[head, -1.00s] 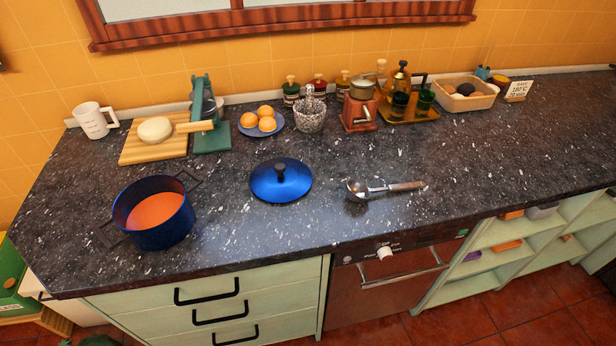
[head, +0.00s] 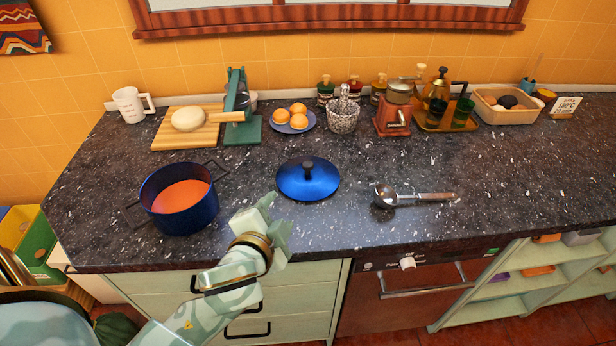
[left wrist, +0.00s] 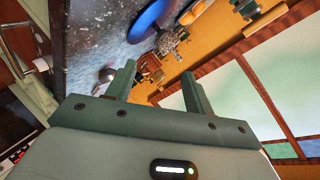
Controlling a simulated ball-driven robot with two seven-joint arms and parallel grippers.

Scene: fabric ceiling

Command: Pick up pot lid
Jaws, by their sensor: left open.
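The blue pot lid (head: 308,181) with a dark knob lies flat on the dark speckled counter, to the right of the blue pot (head: 181,203) with orange contents. My left gripper (head: 272,207) is open and empty, just in front and to the left of the lid, apart from it. In the left wrist view its two fingers (left wrist: 157,80) are spread, and part of the blue lid (left wrist: 153,20) shows beyond them at the top. My right gripper is not in view.
A metal ladle (head: 415,196) lies right of the lid. Behind stand a plate of oranges (head: 292,121), a granite mortar (head: 343,119), a red grinder (head: 393,118) and a green press (head: 240,128). Bare counter (head: 350,225) lies in front of the lid.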

